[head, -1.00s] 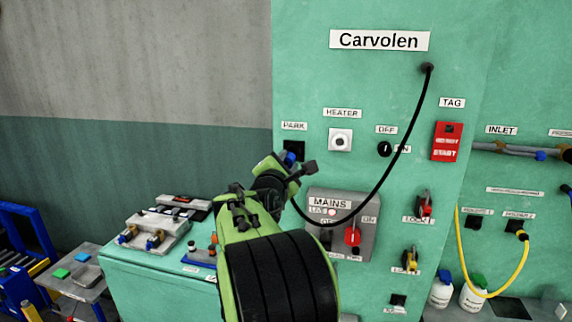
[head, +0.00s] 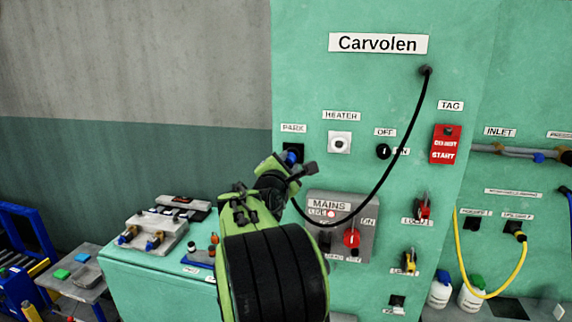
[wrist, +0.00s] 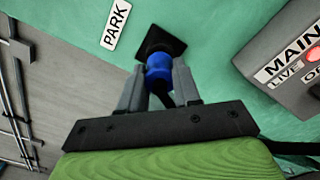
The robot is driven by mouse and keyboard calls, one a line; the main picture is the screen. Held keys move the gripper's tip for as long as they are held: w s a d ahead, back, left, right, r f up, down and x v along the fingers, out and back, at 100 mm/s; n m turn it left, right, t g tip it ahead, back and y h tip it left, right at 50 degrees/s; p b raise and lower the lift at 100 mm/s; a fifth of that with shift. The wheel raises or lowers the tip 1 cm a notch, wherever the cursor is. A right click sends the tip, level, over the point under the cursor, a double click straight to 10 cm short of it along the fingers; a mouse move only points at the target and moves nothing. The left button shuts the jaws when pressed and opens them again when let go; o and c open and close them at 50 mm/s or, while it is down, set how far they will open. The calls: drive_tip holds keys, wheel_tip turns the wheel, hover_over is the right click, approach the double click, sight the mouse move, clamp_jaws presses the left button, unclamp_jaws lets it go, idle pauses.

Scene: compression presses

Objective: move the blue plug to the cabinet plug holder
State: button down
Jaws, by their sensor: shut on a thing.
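The blue plug (wrist: 158,72) is between the two fingers of my gripper (wrist: 157,84) in the wrist view, and the gripper is shut on it. The plug's front end is at the black square PARK holder (wrist: 163,44) on the green cabinet; I cannot tell how deep it sits. In the head view my gripper (head: 292,162) is at the PARK holder (head: 293,149), and only a bit of the blue plug (head: 290,157) shows. A black cable (head: 400,150) hangs from the cabinet top and loops down behind my arm towards the plug.
Right of my gripper is the grey MAINS box (head: 340,225) with a red switch. A green bench (head: 150,280) with trays stands at the lower left.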

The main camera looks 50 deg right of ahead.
drive_tip(key=c, duration=1.9)
unclamp_jaws()
drive_tip(key=shift+w+d+r+p, duration=0.1)
drive_tip(key=shift+w+d+p, duration=0.1)
drive_tip(key=shift+d, duration=0.15)
drive_tip(key=shift+w+d+p, duration=0.1)
drive_tip(key=shift+d+p, duration=0.1)
drive_tip(key=shift+d, duration=0.1)
drive_tip(key=o, duration=1.2)
drive_tip(key=shift+d, duration=0.1)
drive_tip(key=b+v, duration=0.3)
drive_tip(key=v, duration=1.3)
drive_tip(key=shift+b, duration=0.3)
